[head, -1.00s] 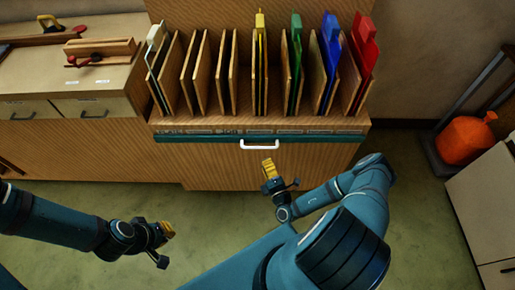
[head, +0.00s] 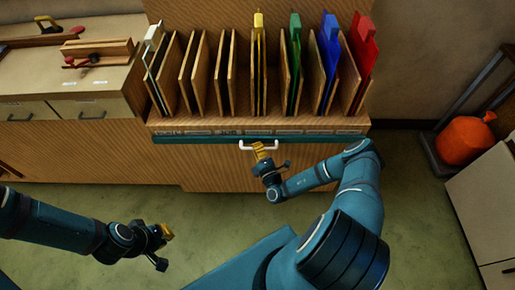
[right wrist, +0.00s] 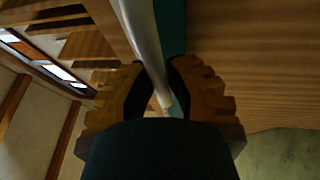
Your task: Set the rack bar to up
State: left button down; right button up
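The teal rack bar (head: 200,139) runs along the front edge of the rack, below a row of small labels. A white handle (head: 245,148) is fixed at its middle. My right gripper (head: 259,152) is at this handle and partly covers it. In the right wrist view the handle (right wrist: 143,40) passes between the two brown ridged fingers (right wrist: 152,95), which stand apart on either side of it. The right gripper looks open around the handle. My left gripper (head: 166,233) hangs low at the left, away from the rack, and its opening is unclear.
The wooden rack (head: 207,118) holds upright dividers with white, yellow, green, blue and red panels. A workbench with drawers (head: 92,108) stands at the left. Open floor lies before the rack.

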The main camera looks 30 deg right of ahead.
grip_shut()
notch_tip(320, 180, up, 12)
jog(key=p, duration=0.8)
jog(key=shift+w+f+p, duration=0.15)
jog(key=shift+p, duration=0.25)
jog(key=o, duration=0.7)
grip_release()
jog(key=shift+f, duration=0.1)
